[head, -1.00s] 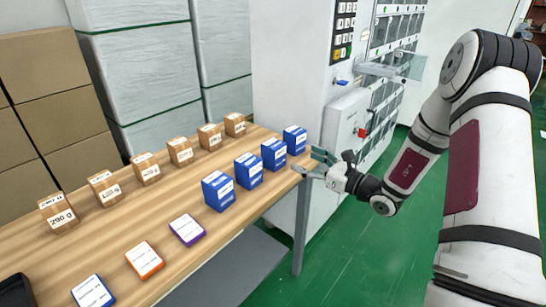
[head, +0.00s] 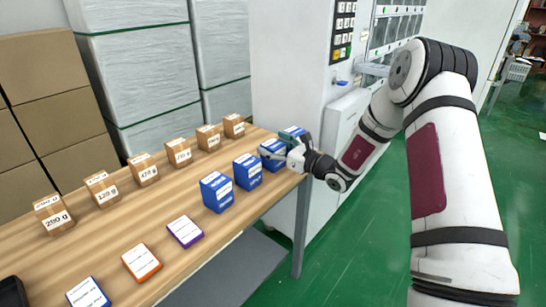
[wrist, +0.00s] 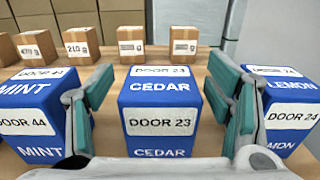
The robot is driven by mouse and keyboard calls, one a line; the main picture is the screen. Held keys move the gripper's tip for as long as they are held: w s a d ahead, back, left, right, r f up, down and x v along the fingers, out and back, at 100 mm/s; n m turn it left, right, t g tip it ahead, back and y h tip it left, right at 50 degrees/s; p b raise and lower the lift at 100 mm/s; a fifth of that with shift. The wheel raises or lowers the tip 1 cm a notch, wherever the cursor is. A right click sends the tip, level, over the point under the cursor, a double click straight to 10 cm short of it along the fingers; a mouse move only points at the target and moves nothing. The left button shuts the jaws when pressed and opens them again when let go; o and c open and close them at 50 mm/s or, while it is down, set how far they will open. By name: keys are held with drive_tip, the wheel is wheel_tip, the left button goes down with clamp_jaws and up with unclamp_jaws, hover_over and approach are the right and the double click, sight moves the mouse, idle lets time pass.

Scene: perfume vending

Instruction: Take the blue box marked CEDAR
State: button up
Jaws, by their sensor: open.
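The blue CEDAR box (wrist: 160,105), labelled DOOR 23, stands upright in the middle of the wrist view. My gripper (wrist: 163,88) is open, with one green-padded finger on each side of this box. A narrow gap shows on the left; the right finger is very close, and I cannot tell if it touches. In the head view my gripper (head: 278,146) is at the third blue box (head: 269,155) from the front, partly covering it. The MINT box (wrist: 32,115) is left of the fingers and the LEMON box (wrist: 287,105) is right.
Other blue boxes (head: 217,192) stand along the wooden table's (head: 215,245) right edge. Several brown cartons (head: 143,170) line the back. Flat orange (head: 141,262) and purple (head: 185,231) boxes lie nearer. A white machine (head: 290,75) stands behind the far end.

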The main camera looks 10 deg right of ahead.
drive_tip(key=shift+w, duration=0.15)
drive_tip(key=c, duration=1.3)
